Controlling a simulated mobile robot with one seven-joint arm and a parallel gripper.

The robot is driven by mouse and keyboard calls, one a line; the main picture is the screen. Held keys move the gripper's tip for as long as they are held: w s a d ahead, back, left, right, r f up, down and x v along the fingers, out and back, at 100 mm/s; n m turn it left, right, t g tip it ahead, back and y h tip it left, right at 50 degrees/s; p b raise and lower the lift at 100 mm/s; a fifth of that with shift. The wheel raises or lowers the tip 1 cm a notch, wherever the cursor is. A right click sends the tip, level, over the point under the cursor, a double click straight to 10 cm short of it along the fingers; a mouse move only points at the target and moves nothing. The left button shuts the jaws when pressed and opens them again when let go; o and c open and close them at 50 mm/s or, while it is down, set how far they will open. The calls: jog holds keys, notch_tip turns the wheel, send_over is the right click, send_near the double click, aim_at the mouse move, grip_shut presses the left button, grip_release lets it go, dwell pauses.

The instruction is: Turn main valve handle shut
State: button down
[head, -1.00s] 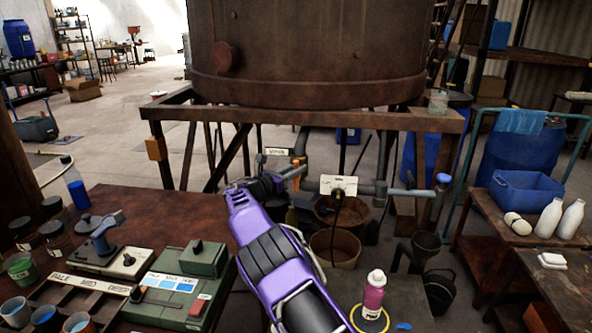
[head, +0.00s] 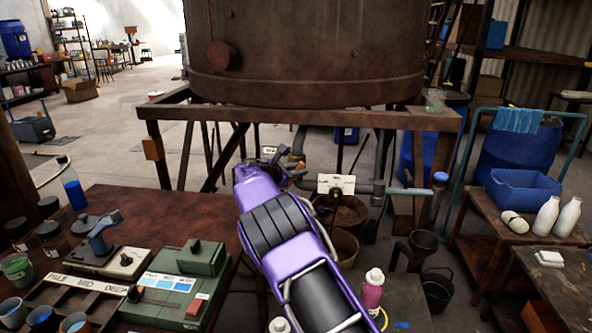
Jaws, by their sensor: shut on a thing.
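My purple and black arm reaches from the bottom of the head view to the pipework under the tank. My gripper (head: 277,160) is at its far end, beside the pipe on the left, and is shut on the main valve handle (head: 296,168). Only a small orange-brown part of the handle shows; the gripper and wrist hide the rest. A small white label (head: 270,150) stands just behind the gripper, too small to read. To the right, a grey pipe (head: 366,187) runs past a white plate (head: 336,184).
A large rusty tank (head: 310,60) stands on a brown frame (head: 310,117) above the pipes. A control box (head: 172,283) and several cups are on the left bench. A pink bottle (head: 372,293) stands close to my arm. Buckets (head: 344,247) are below the pipes.

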jog(key=m+y+b, duration=0.1)
jog(key=d+f+m+g+y, duration=0.1)
jog(key=m+y, duration=0.1)
jog(key=shift+y+b, duration=0.3)
jog(key=shift+b, duration=0.05)
jog(key=shift+f+m+y, duration=0.3)
jog(key=shift+m+y, duration=0.55)
jog(key=shift+y, duration=0.05)
jog(key=shift+f+m+y, duration=0.3)
jog(key=shift+m+y, duration=0.55)
jog(key=shift+y, duration=0.05)
jog(key=c, duration=0.8)
grip_release()
jog(key=shift+o, duration=0.2)
jog(key=v, duration=1.7)
jog(key=shift+d+r, duration=0.25)
jog(key=shift+d, duration=0.05)
